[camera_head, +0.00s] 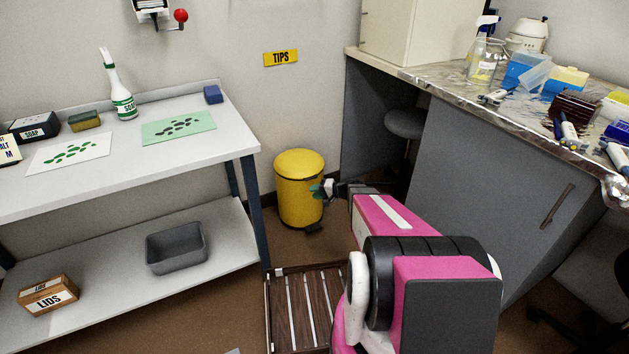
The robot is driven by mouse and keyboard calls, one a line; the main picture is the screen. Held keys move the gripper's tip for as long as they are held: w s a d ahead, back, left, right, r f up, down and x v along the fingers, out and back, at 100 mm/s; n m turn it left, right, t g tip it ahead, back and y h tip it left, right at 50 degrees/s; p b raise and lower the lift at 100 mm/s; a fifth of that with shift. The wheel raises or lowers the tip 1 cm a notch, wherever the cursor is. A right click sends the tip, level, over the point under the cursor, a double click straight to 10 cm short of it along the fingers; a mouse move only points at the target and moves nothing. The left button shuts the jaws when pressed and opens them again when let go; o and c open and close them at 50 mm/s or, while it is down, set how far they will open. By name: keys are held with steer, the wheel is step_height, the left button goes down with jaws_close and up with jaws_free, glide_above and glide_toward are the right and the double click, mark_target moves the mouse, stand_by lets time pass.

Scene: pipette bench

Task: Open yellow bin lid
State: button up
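The yellow bin (298,200) stands upright on the brown floor against the wall, between the white shelf table and the grey cabinet. Its round yellow lid (299,163) is down on the body. A dark pedal (314,228) shows at its front base. My gripper (320,190) is at the right side of the bin, below the lid's rim in the picture. It is small and dark in this view, and I cannot tell whether its fingers touch the bin or are apart. My pink and black arm reaches to it from the lower right.
A yellow TIPS sign (281,58) is on the wall above the bin. The white table (215,150) is to the left, with a grey tub (176,248) on its lower shelf. A slatted wooden rack (295,305) lies in front. A grey cabinet (480,190) and stool (404,123) are right.

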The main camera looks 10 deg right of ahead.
steer(key=w+d+f+m+t, duration=0.5)
steer(key=w+d+f+t, duration=0.15)
steer(key=w+d, duration=0.2)
steer(key=x, duration=1)
steer(key=shift+d+r+t+h, duration=0.2)
steer(key=shift+r+t+h, duration=0.1)
steer(key=shift+r+t, duration=0.2)
steer(key=shift+w, duration=0.1)
jaws_close()
